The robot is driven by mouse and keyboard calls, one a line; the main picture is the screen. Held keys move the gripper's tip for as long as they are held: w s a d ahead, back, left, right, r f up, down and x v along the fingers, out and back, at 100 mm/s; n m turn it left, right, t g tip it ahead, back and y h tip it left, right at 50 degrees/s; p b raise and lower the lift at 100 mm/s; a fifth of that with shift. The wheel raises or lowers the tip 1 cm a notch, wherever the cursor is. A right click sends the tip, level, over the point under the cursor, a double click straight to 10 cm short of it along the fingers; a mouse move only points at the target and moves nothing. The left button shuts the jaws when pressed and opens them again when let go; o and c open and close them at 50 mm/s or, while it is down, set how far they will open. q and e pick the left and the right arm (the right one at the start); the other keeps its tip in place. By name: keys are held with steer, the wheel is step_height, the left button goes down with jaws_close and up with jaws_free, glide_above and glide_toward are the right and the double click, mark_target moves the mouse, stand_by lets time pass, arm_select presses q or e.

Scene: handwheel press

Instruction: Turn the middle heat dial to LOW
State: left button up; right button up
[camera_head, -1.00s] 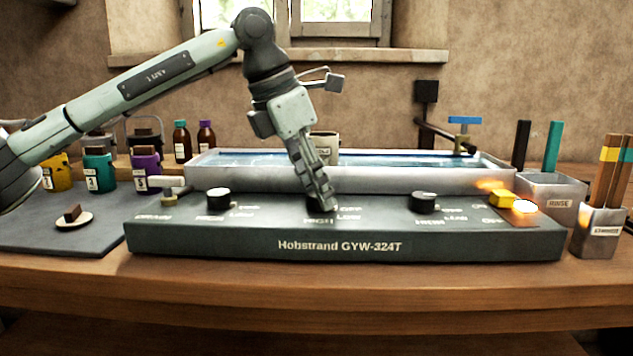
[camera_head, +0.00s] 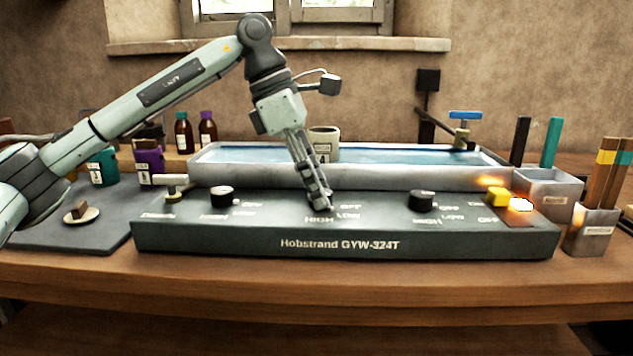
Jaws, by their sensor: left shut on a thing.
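The grey heater unit (camera_head: 450,243), lettered Hobstrand GYW-324T, stands across the table. My left gripper (camera_head: 319,202) points down at the middle of its panel and is shut on the middle heat dial, which the fingers hide. The labels HIGH, LOW and OFF show around that spot; the dial's pointer cannot be seen. The left black dial (camera_head: 222,196) and the right black dial (camera_head: 422,200) stand free to either side. My right gripper is not in view.
A water trough (camera_head: 240,176) lies behind the panel, with a grey cup (camera_head: 323,140) near it. A yellow switch (camera_head: 497,197) and glowing lamp (camera_head: 521,205) sit at the panel's right. Metal holders (camera_head: 592,232) with sticks stand right; bottles and jars stand left.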

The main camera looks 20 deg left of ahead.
arm_select(q)
steer(key=o, duration=1.2)
steer(key=shift+c, duration=0.2)
steer(key=v, duration=1.2)
steer(key=shift+s, duration=0.1)
